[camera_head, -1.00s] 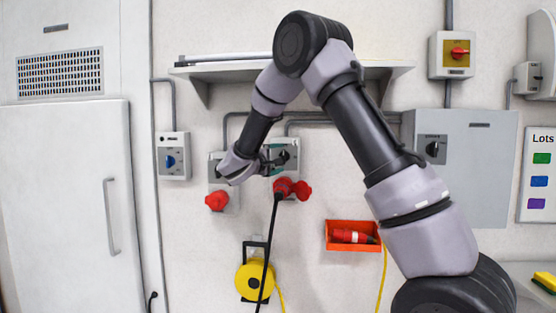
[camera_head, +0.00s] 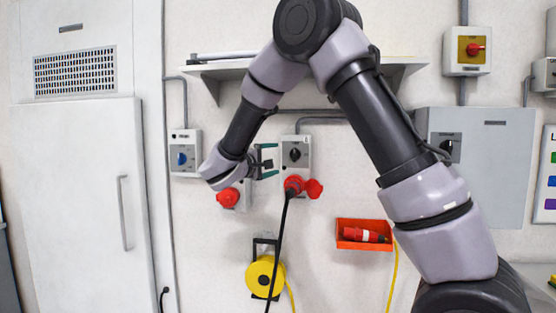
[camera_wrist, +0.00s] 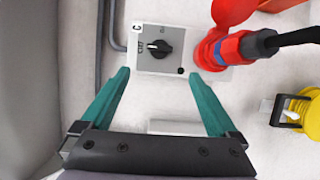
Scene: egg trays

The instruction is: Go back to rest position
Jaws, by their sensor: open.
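My gripper (camera_head: 274,161) is open and empty in the head view, its two green fingers spread just left of a grey switch box (camera_head: 296,140) with a black knob. In the wrist view my gripper (camera_wrist: 160,75) shows both fingers apart, with the switch box (camera_wrist: 158,62) beyond them and its black knob (camera_wrist: 159,47) in the gap. Nothing is between the fingers. My arm arches up and over from the lower right and hides part of the wall to the left of that box.
A red plug (camera_head: 294,186) with a black cable sits below the switch box. A red socket (camera_head: 228,197) is to its left. A shelf (camera_head: 400,71) runs behind my arm. An orange bin (camera_head: 343,243) and yellow reel (camera_head: 258,278) are below.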

